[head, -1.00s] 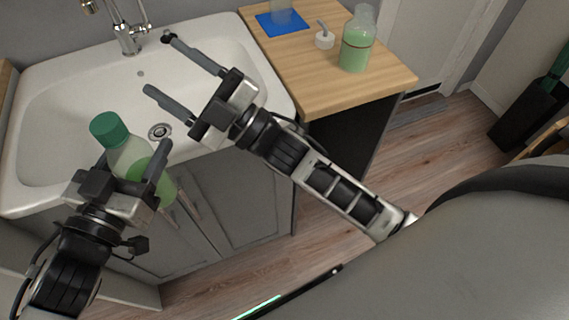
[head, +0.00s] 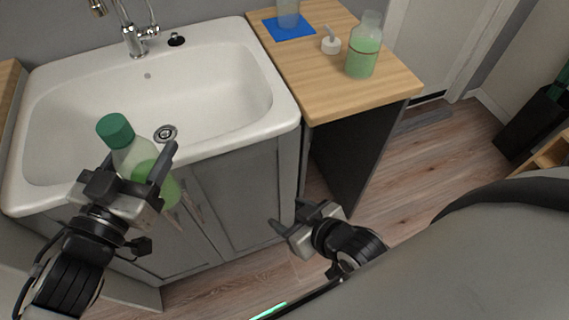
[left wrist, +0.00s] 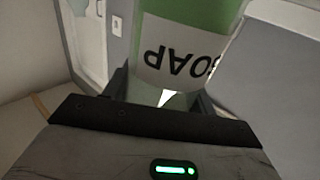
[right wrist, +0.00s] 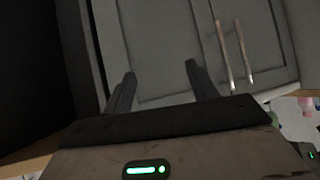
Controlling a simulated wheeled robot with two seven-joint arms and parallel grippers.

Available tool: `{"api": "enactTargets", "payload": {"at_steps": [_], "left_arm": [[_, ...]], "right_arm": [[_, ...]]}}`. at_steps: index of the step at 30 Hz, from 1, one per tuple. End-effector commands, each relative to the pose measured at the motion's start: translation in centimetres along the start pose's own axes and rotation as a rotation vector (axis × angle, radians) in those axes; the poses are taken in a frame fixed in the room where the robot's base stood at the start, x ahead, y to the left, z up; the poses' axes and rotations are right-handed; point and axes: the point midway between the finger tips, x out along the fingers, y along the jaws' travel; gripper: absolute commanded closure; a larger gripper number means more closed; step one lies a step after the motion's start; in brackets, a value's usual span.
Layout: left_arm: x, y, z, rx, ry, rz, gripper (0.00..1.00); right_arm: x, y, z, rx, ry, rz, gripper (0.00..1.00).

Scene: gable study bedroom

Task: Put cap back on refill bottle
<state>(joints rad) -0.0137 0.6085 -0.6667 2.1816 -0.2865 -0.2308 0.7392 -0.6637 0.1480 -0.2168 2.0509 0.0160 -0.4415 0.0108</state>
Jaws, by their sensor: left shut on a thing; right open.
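In the left wrist view the bottle's white label (left wrist: 180,55), reading SOAP upside down, shows between the fingers. My right gripper (head: 288,214) is open and empty, low in front of the sink cabinet, well away from the bottle. Its spread fingers also show in the right wrist view (right wrist: 160,75).
A white sink (head: 215,95) lies behind the bottle. On the wooden counter (head: 335,90) stand a soap bottle (head: 363,58) with green liquid, a white pump head (head: 331,45) and a blue cloth (head: 276,32) with a clear vessel on it. Grey cabinet doors (right wrist: 165,45) face my right gripper.

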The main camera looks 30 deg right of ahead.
Motion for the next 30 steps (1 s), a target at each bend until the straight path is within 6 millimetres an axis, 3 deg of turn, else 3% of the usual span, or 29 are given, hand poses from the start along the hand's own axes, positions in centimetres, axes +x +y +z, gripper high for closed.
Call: {"api": "enactTargets", "payload": {"at_steps": [5, 12, 15, 20, 27, 28, 30], "left_arm": [[-0.7, -1.3, -1.4, -0.011, 0.006, -0.134, 1.00], [-6.0, -7.5, -0.4, -0.012, -0.004, -0.531, 1.00], [-8.1, -9.1, 0.3, -0.006, -0.003, -0.633, 1.00], [-9.7, -10.1, 0.8, 0.000, 0.002, -0.698, 1.00], [-9.8, -10.1, 0.8, 0.003, 0.003, -0.701, 1.00], [-9.8, -10.1, 0.8, 0.003, 0.003, -0.701, 1.00], [-9.7, -10.1, 0.8, 0.003, 0.004, -0.700, 1.00]], "right_arm": [[0.0, 0.0, -0.1, -0.002, 0.001, 0.000, 0.42], [0.0, 0.0, -0.1, -0.003, 0.002, 0.000, 0.42], [0.0, 0.0, -0.1, -0.003, 0.002, 0.000, 0.42], [0.0, 0.0, 0.0, -0.003, 0.002, 0.000, 0.42], [0.0, 0.0, 0.0, -0.003, 0.002, 0.000, 0.42], [0.0, 0.0, -0.1, -0.003, 0.002, 0.000, 0.45], [0.0, 0.0, -0.1, -0.004, 0.002, 0.000, 0.64]]}}
